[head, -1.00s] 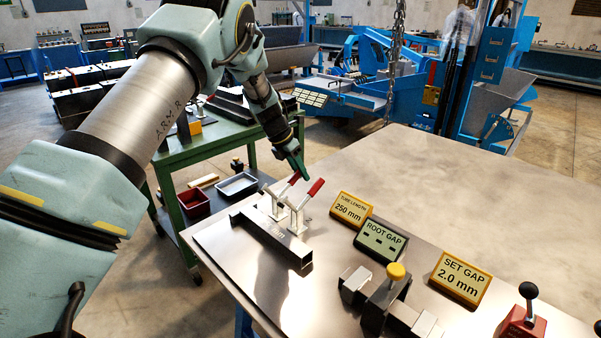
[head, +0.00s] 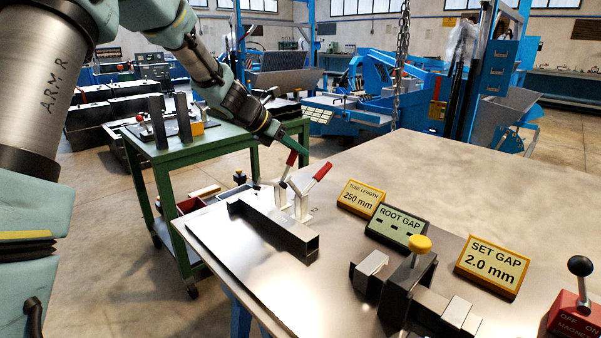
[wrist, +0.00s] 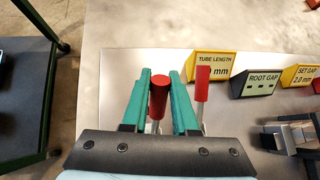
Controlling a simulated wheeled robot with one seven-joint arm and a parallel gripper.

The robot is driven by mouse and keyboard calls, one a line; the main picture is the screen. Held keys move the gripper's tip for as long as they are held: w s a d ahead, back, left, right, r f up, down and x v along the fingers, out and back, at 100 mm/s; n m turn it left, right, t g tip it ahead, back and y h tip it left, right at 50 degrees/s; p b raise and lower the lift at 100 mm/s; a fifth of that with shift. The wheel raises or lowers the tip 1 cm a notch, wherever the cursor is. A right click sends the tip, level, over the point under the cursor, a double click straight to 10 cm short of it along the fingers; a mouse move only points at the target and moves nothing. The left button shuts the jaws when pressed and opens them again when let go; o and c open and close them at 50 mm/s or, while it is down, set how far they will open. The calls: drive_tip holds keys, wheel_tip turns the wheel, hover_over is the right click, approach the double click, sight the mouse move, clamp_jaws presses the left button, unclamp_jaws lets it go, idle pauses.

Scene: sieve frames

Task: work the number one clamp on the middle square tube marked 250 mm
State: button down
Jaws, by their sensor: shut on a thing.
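A dark square steel tube (head: 272,226) lies on a metal plate on the table, its open end facing front right. Two toggle clamps with white bodies stand along its far side. My gripper (head: 299,142) is shut on the red handle (head: 291,157) of the left clamp (head: 281,193). In the wrist view that handle (wrist: 158,90) sits between the two green fingers (wrist: 158,92). The right clamp's red handle (head: 323,171) is free, tilted up to the right; it also shows beside the right finger in the wrist view (wrist: 203,84).
A yellow "TUBE LENGTH 250 mm" sign (head: 361,198) stands behind right of the clamps, with a "ROOT GAP" sign (head: 397,226) and a "SET GAP 2.0 mm" sign (head: 492,266). A yellow-knobbed fixture (head: 408,284) stands front right. A green cart (head: 178,156) is left.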

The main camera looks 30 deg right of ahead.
drive_tip(key=shift+s+a+r+h+b, duration=0.15)
drive_tip(key=shift+a+h+b, duration=0.75)
drive_tip(key=shift+b, duration=2.3)
drive_tip(key=shift+s+a+r+h+b, duration=0.15)
drive_tip(key=shift+a+h+b, duration=0.75)
drive_tip(key=shift+b, duration=2.25)
drive_tip(key=h+b, duration=0.1)
drive_tip(key=b, duration=0.1)
drive_tip(key=a+r+h+b, duration=0.1)
drive_tip(key=b, duration=0.2)
drive_tip(key=shift+s+a+r+m+t, duration=0.1)
drive_tip(key=shift+s+a+m+t, duration=0.1)
drive_tip(key=shift+m+t, duration=0.1)
drive_tip(key=c, duration=0.7)
unclamp_jaws()
drive_tip(key=shift+a, duration=0.1)
drive_tip(key=p+v, duration=0.1)
drive_tip(key=v, duration=0.9)
drive_tip(key=shift+a+r, duration=0.1)
drive_tip(key=shift+a, duration=0.25)
